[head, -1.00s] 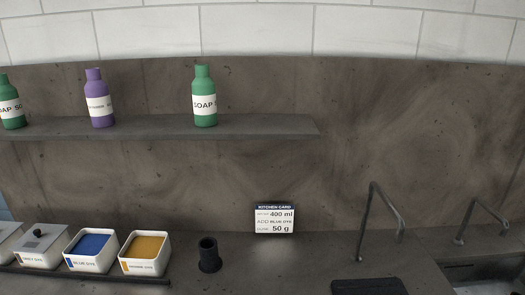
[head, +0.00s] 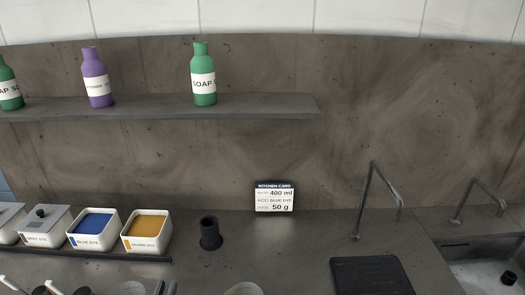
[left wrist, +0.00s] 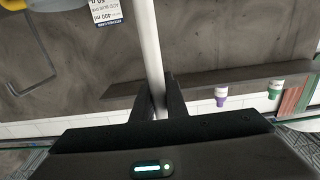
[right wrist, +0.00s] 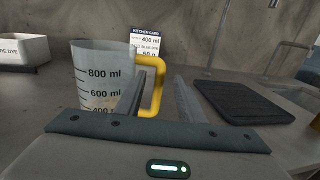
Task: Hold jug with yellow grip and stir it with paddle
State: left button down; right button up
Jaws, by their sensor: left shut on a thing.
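The clear measuring jug (right wrist: 100,75) with its yellow grip (right wrist: 158,90) stands upright in the right wrist view; part of its rim (head: 243,289) shows at the bottom edge of the head view. My right gripper (right wrist: 166,80) is open, its fingers apart near the yellow grip, which shows between them; I cannot tell whether they touch it. My left gripper (left wrist: 157,98) is shut on the white shaft of the paddle (left wrist: 150,45). The paddle's far end is out of frame. In the head view only dark fingertips (head: 165,288) show at the bottom edge.
A kitchen card (head: 275,197) leans at the back wall. A black cup (head: 210,233), a blue dye tub (head: 93,245) and an orange dye tub (head: 147,248) stand to the left. A dark mat (head: 370,276) lies right, beside a sink (head: 485,250). A shelf (head: 270,103) holds bottles.

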jog(key=shift+w+d, duration=0.15)
jog(key=shift+w, duration=0.85)
jog(key=shift+w+d, duration=0.15)
jog(key=shift+w, duration=0.85)
jog(key=shift+c, duration=0.7)
grip_shut()
pick_arm(q)
jog(key=w+d+r+m+g+h, duration=0.1)
jog(key=w+d+r+m+h, duration=0.2)
jog(key=w+d+r, duration=0.3)
jog(key=w+d+r+m+g+h, duration=0.1)
jog(key=w+d+r+m+h, duration=0.2)
jog(key=d, duration=0.9)
jog(key=w+r+h, duration=0.3)
jog(key=shift+w+r, duration=0.15)
jog(key=shift+a, duration=0.1)
